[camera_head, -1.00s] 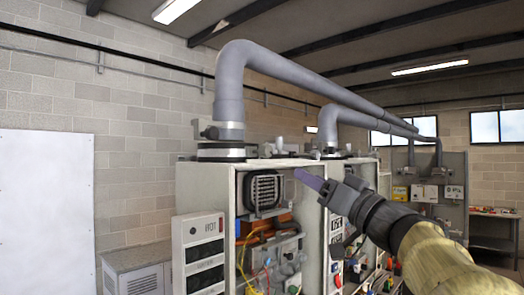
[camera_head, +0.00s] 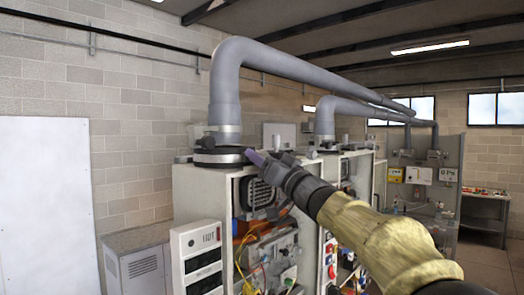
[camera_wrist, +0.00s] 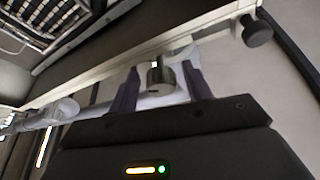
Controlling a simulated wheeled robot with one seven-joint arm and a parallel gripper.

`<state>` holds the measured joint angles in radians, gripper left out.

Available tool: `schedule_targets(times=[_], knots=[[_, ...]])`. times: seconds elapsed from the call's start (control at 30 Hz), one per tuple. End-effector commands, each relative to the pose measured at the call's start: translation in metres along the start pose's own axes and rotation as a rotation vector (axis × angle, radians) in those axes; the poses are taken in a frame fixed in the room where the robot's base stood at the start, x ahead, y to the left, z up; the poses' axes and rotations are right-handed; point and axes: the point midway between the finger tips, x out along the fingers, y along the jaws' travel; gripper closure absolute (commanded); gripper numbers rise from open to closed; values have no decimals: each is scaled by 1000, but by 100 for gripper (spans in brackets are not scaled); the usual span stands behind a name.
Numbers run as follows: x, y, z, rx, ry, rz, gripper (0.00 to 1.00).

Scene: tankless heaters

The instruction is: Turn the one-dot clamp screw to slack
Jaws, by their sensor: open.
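My gripper (camera_head: 257,158) is at the top front edge of the near heater cabinet, beside the dark and silver clamp band (camera_head: 222,158) at the foot of the near grey flue pipe. In the wrist view my gripper (camera_wrist: 161,72) has its two purple-grey fingers apart. A small grey metal cylinder (camera_wrist: 159,76), possibly a clamp screw, shows between them; I cannot tell whether the fingers touch it. A black round knob (camera_wrist: 257,30) sits to the right, clear of the fingers. No dot marks are readable, so I cannot tell which screw has one dot.
The near heater cabinet (camera_head: 187,190) is open in front, with a grille, wires and pipes inside. Its pale top edge (camera_wrist: 110,70) crosses the wrist view close to the fingers. The near flue pipe (camera_head: 226,90) rises just behind. A second flue pipe (camera_head: 326,120) stands farther right.

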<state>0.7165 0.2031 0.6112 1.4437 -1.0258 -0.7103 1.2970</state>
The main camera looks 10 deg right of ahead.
Motion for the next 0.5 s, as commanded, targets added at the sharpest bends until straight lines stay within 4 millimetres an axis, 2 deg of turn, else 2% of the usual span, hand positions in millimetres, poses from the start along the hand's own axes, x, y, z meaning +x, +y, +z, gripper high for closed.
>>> schedule_targets(times=[0.33, 0.5], knots=[[4, 0, 1, 0, 0, -1, 53], [4, 0, 1, 0, 0, -1, 86]])
